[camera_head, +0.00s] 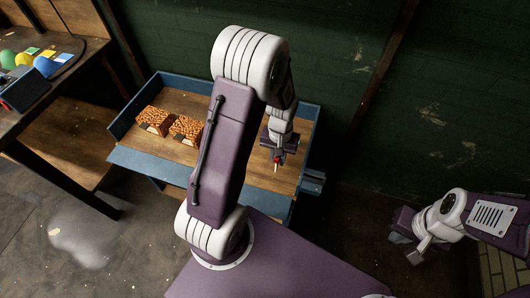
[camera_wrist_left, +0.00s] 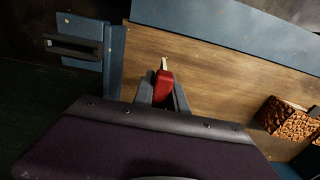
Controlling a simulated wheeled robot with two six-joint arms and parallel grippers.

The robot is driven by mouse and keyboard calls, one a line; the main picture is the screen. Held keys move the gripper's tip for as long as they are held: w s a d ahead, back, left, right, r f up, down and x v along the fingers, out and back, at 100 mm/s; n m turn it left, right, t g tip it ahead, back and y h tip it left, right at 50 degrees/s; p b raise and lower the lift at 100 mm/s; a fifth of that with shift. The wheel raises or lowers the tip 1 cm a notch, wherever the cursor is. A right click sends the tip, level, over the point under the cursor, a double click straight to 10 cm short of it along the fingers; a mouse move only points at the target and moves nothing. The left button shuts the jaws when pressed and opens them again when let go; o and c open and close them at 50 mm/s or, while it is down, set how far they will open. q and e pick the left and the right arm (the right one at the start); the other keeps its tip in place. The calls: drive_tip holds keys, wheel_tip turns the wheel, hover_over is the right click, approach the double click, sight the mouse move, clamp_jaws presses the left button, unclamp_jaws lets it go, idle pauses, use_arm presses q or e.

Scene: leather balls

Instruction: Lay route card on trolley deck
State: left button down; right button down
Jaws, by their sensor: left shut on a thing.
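The trolley deck (camera_head: 222,157) is a brown wooden top with raised blue edges, and it also shows in the wrist view (camera_wrist_left: 215,75). My left gripper (camera_head: 277,154) is over the right part of the deck. It is shut on a small red piece with a pale, narrow end (camera_wrist_left: 163,86). I cannot tell whether this is the route card seen edge-on, or whether it touches the deck. My right gripper (camera_head: 408,245) is off to the right, away from the trolley; its jaw opening is unclear.
Two brown, rough-patterned blocks (camera_head: 154,121) (camera_head: 186,130) stand on the deck's left part; one or both show in the wrist view (camera_wrist_left: 287,120). A table (camera_head: 70,75) at the upper left holds coloured balls and small cards. Bare deck lies around my left gripper.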

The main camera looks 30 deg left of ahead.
use_arm(q)
drive_tip(key=w+a+f, duration=0.3)
drive_tip(key=w+a, duration=0.1)
drive_tip(key=shift+a+f, duration=0.3)
drive_tip(key=shift+f, duration=0.1)
drive_tip(key=shift+f+b, duration=0.6)
drive_tip(key=shift+f, duration=1.4)
drive_tip(key=c, duration=1.3)
unclamp_jaws()
drive_tip(key=shift+f, duration=0.15)
drive_tip(key=shift+c, duration=0.2)
